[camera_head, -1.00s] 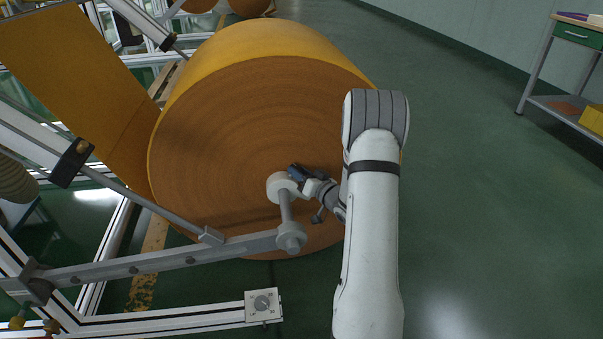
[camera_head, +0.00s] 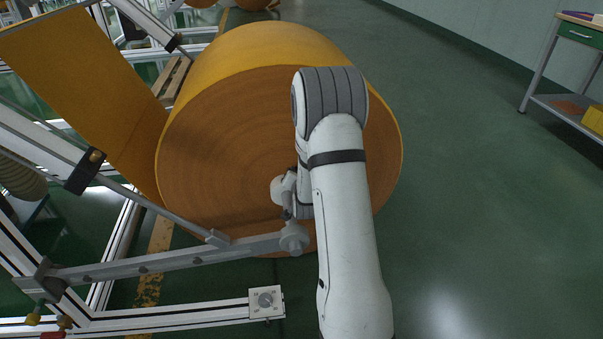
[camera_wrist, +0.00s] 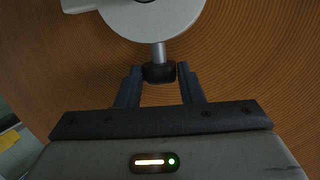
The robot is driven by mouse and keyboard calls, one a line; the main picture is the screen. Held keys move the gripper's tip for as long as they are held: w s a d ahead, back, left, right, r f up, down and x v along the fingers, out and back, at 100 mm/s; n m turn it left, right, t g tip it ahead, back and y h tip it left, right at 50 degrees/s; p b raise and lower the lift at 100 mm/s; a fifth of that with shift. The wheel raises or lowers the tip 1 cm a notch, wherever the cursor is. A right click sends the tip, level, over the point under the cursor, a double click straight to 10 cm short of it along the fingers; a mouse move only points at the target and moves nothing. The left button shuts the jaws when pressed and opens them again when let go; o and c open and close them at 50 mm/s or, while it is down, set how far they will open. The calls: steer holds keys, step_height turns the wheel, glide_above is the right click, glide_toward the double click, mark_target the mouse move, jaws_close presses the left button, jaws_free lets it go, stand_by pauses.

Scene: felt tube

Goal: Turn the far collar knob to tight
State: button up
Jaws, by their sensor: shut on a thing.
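The felt roll (camera_head: 215,150) is large and orange-brown, its flat end facing me. A pale grey collar (camera_head: 280,190) sits by its centre, partly behind my arm in the head view; it also shows as a disc in the wrist view (camera_wrist: 150,18). A short metal stem runs from the collar to a black knob (camera_wrist: 159,73). My gripper (camera_wrist: 158,72) is shut on this knob, a finger on each side. The knob and my fingers are hidden by my arm in the head view. Whether the knob is tight cannot be told.
A grey metal support bar (camera_head: 170,260) runs from the left to a round grey hub (camera_head: 293,238) below the collar. The aluminium frame (camera_head: 170,318) fills the lower left. A bench (camera_head: 575,100) stands at far right. The green floor (camera_head: 480,200) on the right is clear.

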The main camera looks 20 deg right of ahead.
steer(key=shift+a+r+m+g+h+p, duration=0.15)
steer(key=shift+m+g+h+p, duration=0.25)
steer(key=shift+m+g+h, duration=0.35)
steer(key=o, duration=0.7)
steer(key=shift+w, duration=0.1)
steer(key=p+v, duration=0.2)
steer(key=v, duration=0.5)
steer(key=shift+s+a, duration=0.2)
steer(key=shift+s, duration=0.15)
steer(key=shift+r, duration=0.15)
